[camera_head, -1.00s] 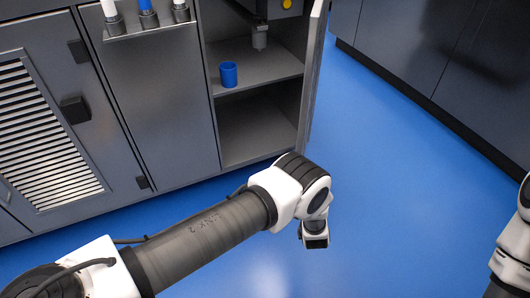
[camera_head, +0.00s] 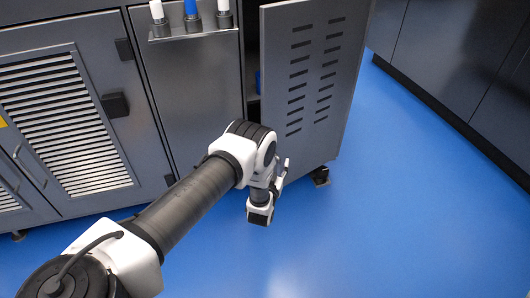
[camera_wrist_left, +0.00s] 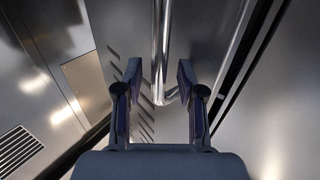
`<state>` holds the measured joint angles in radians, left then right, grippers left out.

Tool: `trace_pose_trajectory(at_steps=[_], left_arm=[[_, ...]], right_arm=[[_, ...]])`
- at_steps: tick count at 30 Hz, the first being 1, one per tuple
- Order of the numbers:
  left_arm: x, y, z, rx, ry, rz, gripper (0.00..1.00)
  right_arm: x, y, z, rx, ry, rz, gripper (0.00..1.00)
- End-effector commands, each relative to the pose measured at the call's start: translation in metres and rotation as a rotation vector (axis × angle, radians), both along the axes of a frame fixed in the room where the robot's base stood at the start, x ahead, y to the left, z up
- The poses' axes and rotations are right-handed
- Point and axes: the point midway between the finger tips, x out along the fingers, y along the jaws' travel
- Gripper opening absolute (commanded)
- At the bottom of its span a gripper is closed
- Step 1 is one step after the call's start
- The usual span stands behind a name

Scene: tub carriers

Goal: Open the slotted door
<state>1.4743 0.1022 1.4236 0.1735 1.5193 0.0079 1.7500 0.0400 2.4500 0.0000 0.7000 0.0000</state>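The slotted door (camera_head: 310,70) is a grey panel with two columns of dark slots in the head view. Its face covers most of the cabinet opening, with a narrow dark gap along its left edge. My left gripper (camera_head: 281,172) is near the door's lower part, and the arm partly hides this area. In the left wrist view the gripper (camera_wrist_left: 159,82) has its two fingers apart. A shiny metal bar handle (camera_wrist_left: 160,45) reaches between or just beyond the fingertips; contact cannot be told. Door slots show beside the left finger. My right gripper is out of view.
A louvered cabinet door (camera_head: 62,120) with a dark latch is at left. A small rack (camera_head: 193,32) with white and blue items is on the middle panel. A sliver of blue cup (camera_head: 258,82) shows in the gap. Blue floor (camera_head: 420,210) is clear at right.

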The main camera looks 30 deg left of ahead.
Motion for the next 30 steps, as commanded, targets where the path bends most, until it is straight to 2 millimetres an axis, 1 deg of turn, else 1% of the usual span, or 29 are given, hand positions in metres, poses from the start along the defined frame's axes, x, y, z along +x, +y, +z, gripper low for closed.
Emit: trace_pose_trajectory(at_steps=[1,6,9,12,15,23,26,30], left_arm=[[0.003,0.014,-0.003,0.001,-0.002,0.004,0.39],[0.019,0.050,-0.004,0.001,-0.002,0.004,0.39],[0.027,0.065,-0.003,0.001,-0.002,0.003,0.39],[0.033,0.074,-0.002,0.001,0.000,0.002,0.39],[0.035,0.078,-0.001,0.001,0.000,0.000,0.39],[0.035,0.079,0.000,0.001,0.001,-0.001,0.39],[0.032,0.077,0.001,0.000,0.003,-0.001,0.39],[0.021,0.074,0.002,0.000,0.004,0.000,0.39]], right_arm=[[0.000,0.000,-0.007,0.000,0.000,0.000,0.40],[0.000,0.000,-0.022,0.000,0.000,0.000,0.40],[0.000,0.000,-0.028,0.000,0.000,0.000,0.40],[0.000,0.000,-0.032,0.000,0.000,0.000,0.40],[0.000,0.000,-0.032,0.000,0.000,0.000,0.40],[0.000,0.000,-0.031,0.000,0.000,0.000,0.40],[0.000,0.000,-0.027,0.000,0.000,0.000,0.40],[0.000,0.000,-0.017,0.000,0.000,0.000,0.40]])
